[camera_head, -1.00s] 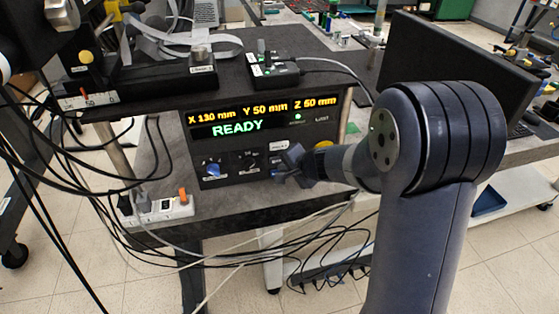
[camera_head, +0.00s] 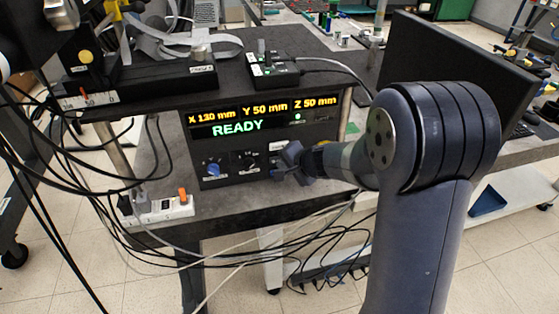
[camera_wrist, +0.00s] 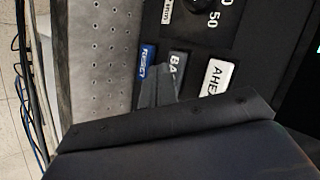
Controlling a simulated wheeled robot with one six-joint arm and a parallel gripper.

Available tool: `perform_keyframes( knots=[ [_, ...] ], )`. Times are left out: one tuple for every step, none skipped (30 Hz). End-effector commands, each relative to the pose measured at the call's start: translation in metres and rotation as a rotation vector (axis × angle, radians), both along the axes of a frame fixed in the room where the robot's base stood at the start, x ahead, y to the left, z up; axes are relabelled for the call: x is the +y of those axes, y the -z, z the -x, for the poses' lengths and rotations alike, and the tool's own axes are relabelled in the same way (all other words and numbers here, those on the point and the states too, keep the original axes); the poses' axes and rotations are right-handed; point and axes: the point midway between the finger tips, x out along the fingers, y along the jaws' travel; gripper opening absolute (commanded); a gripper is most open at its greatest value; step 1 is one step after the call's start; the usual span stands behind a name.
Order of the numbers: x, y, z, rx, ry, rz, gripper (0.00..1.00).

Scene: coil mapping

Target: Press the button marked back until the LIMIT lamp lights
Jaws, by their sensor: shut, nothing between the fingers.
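The control box (camera_head: 230,169) reads X 130 mm, Y 50 mm, Z 50 mm and READY. A green lamp (camera_head: 297,116) is lit on its face; the LIMIT lamp beside it looks dark, though it is small. In the wrist view the dark back button (camera_wrist: 177,63) is partly covered and only "BA" shows. It sits between the white AHEAD button (camera_wrist: 217,77) and the blue RESET button (camera_wrist: 146,62). My gripper (camera_head: 284,162) is shut and empty, its tips at the button column. In the wrist view the tips overlap the back button's lower edge; contact cannot be told.
A yellow part (camera_head: 325,143) shows behind my wrist. A power strip (camera_head: 160,210) and loose cables lie left and below. A monitor (camera_head: 445,70) stands right.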

Motion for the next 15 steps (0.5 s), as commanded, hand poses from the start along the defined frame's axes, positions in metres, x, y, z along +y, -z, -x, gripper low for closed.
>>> perform_keyframes(
  knots=[
    [0.0002, 0.0001, -0.0005, 0.0, 0.0, 0.0, 0.0],
    [0.0002, 0.0, -0.0008, 0.0, 0.0, 0.0, 0.0],
    [0.0004, 0.0, -0.0012, 0.0, 0.0, 0.0, 0.0],
    [0.0004, 0.0, -0.0015, 0.0, 0.0, 0.0, 0.0],
    [0.0006, 0.0, -0.0019, 0.0, 0.0, 0.0, 0.0],
    [0.0007, 0.0001, -0.0024, 0.0, 0.0, 0.0, 0.0],
    [0.0008, 0.0001, -0.0027, 0.0, 0.0, 0.0, 0.0],
    [0.0009, 0.0001, -0.0031, 0.0, 0.0, 0.0, 0.0],
    [0.0011, 0.0001, -0.0035, 0.0, 0.0, 0.0, 0.0],
    [0.0012, 0.0001, -0.0039, 0.0, 0.0, 0.0, 0.0],
    [0.0013, 0.0001, -0.0043, 0.0, 0.0, 0.0, 0.0],
    [0.0014, 0.0001, -0.0047, 0.0, 0.0, 0.0, 0.0],
    [0.0015, 0.0002, -0.005, 0.0, 0.0, 0.0, 0.0],
    [0.0016, 0.0002, -0.0053, 0.0, 0.0, 0.0, 0.0],
    [0.0018, 0.0003, -0.0057, 0.0, 0.0, 0.0, 0.0]
  ],
)
